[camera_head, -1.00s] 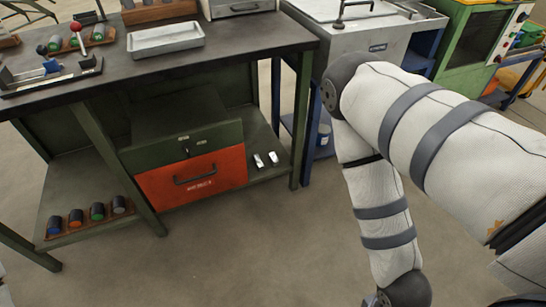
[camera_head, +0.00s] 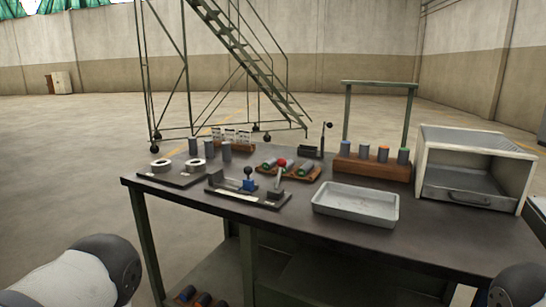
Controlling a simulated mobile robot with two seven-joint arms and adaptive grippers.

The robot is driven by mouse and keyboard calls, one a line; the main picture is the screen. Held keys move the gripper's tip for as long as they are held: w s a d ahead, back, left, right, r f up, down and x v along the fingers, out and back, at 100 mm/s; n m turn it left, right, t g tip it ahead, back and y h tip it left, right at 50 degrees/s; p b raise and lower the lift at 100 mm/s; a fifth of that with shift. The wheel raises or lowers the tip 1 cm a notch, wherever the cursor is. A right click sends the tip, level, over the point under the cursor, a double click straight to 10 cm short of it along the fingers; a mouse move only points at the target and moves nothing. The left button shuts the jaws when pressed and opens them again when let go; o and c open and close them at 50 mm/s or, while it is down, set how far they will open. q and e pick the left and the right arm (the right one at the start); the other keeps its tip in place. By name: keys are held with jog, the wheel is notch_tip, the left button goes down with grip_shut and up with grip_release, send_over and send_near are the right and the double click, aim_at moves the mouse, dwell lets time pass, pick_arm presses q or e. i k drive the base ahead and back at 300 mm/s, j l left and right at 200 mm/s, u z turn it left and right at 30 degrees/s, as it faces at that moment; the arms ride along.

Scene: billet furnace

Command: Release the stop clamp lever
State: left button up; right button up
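A dark fixture plate (camera_head: 238,198) lies near the front edge of the workbench. A blue clamp piece (camera_head: 248,184) stands on its middle. A pale lever with a red ball knob (camera_head: 282,162) rises at its right end, roughly upright. The labels are too small to read, so I cannot tell for certain which part is the stop clamp lever. Neither gripper is in view; only parts of my arms show at the lower left and lower right corners, apart from the fixture.
A grey metal tray (camera_head: 355,204) sits right of the fixture. An open metal box (camera_head: 476,170) stands right. A plate with rings (camera_head: 173,177) is left.

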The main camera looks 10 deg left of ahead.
aim_at(282, 163)
jog(key=i+l+u, duration=0.15)
jog(key=l+u, duration=0.25)
jog(key=l, duration=0.3)
jog(key=i+l+u, duration=0.1)
jog(key=l+u, duration=0.3)
jog(key=l, duration=0.25)
jog(key=i+j+z, duration=0.45)
jog(key=j+z, duration=0.25)
jog(key=i+j+z, duration=0.15)
jog(key=j+z, duration=0.55)
jog(key=j, duration=0.2)
jog(key=j+z, duration=0.4)
jog(key=k+j+z, duration=0.15)
jog(key=k+z, duration=0.2)
jog(key=i+j+u, duration=0.15)
jog(key=i, duration=0.25)
jog(key=j, duration=0.1)
